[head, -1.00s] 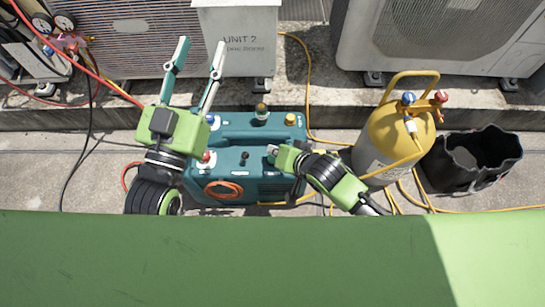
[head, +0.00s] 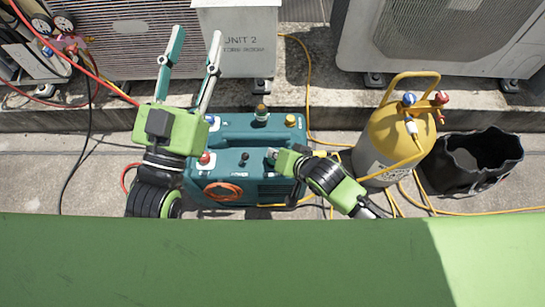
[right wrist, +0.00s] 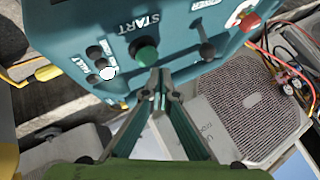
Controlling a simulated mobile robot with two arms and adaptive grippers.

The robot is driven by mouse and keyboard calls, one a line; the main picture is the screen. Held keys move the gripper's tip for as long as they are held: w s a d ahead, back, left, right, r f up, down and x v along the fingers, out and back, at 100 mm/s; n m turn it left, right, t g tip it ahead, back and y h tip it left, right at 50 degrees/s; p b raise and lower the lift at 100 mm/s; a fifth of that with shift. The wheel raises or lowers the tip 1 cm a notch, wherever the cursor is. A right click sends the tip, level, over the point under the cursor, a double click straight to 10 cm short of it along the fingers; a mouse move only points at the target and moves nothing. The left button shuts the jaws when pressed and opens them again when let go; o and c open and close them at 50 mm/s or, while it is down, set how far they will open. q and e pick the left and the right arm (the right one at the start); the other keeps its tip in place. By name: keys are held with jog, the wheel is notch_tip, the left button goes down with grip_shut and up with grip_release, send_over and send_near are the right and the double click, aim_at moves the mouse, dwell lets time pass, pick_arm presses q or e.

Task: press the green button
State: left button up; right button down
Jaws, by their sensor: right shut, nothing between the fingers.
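The green button (right wrist: 145,53), under the word START, sits on the top panel of the teal machine (head: 232,132). The panel also shows in the right wrist view (right wrist: 105,25). My right gripper (right wrist: 158,72) is shut and empty, its fingertips at the button's lower right edge in that view. I cannot tell whether they touch it. In the head view my right gripper (head: 272,155) is over the panel's right part and hides the button. My left gripper (head: 196,48) is open and empty, its fingers spread toward the back, left of the machine.
A black toggle (right wrist: 207,50) and a red knob (right wrist: 250,21) share the panel. A yellow-topped gas cylinder (head: 398,135) and a black bucket (head: 440,175) stand right. Condensers (head: 440,40) line the back. Hoses lie on the floor.

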jog(key=shift+f, duration=0.1)
dwell(0.8)
jog(key=shift+f, duration=0.2)
pick_arm(q)
jog(key=shift+w+a+f+g+y, duration=0.1)
jog(key=shift+w+f+g+y, duration=0.1)
jog(key=shift+f, duration=0.25)
jog(key=shift+w+f+g+y, duration=0.1)
jog(key=shift+f+g+y, duration=0.1)
jog(key=shift+f, duration=0.25)
pick_arm(e)
jog(key=shift+f, duration=0.1)
pick_arm(q)
jog(key=shift+s+r, duration=0.15)
jog(key=shift+r, duration=0.05)
pick_arm(e)
jog(key=shift+f, duration=0.1)
